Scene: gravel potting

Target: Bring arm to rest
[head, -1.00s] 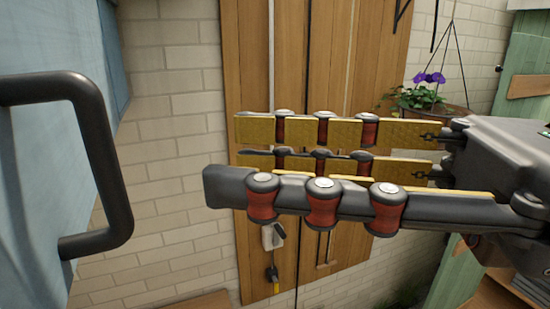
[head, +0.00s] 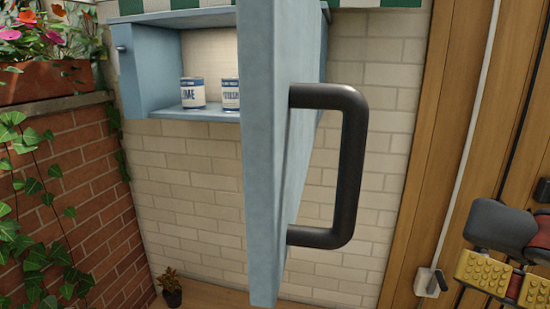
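My gripper (head: 497,252) shows only in part at the right edge of the head view. One dark finger with a red joint lies above, and yellow ridged pads show below it. The fingers stand apart with nothing seen between them. The rest of the gripper and the arm are out of view.
A pale blue cabinet door (head: 264,150) with a black handle (head: 352,165) stands swung out, close to the camera. Behind it an open blue cabinet (head: 145,80) holds labelled cans (head: 193,94). A brick planter wall (head: 75,170) is at left, wooden boards (head: 420,150) at right.

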